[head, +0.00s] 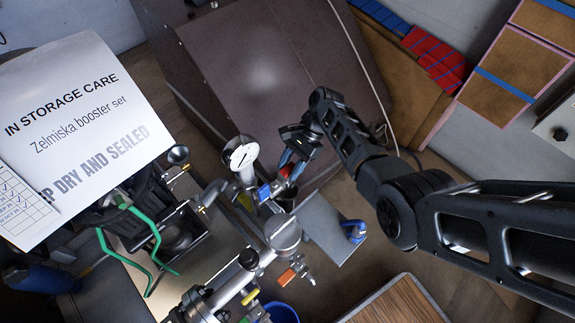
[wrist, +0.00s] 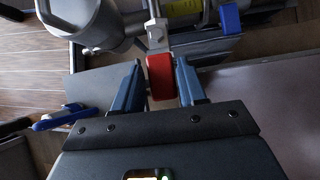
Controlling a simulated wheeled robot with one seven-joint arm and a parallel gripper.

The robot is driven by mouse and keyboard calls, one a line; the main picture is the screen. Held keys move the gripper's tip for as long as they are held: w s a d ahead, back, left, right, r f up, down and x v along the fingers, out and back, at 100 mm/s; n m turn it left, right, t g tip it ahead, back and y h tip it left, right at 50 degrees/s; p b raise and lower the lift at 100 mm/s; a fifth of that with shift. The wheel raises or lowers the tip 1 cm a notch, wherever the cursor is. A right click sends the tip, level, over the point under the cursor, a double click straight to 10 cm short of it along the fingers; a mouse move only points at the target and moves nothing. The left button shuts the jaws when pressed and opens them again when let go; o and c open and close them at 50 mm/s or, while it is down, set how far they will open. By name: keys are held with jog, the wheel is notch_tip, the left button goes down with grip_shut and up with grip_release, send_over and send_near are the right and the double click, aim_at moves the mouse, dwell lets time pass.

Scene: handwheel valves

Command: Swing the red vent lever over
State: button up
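The red vent lever (wrist: 161,76) shows in the wrist view as a red block on a pale metal stem. It lies between the two blue fingers of my gripper (wrist: 159,64). The fingers are apart, with a clear gap between the left finger and the lever. The right finger is very close to the lever; I cannot tell whether it touches. In the head view, the red lever (head: 285,171) is partly hidden by my gripper (head: 287,160), which reaches it from above.
A blue lever (head: 264,192) and a white-faced gauge (head: 242,157) stand close to the left of my gripper. An orange lever (head: 286,277) and a yellow one (head: 250,296) are lower on the pipework. A large dark cabinet (head: 270,70) stands behind. A paper sign (head: 80,130) is at left.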

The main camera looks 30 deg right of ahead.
jog(key=shift+o, duration=1.3)
jog(key=shift+r, duration=0.15)
notch_tip(320, 180, up, 6)
jog(key=p, duration=0.6)
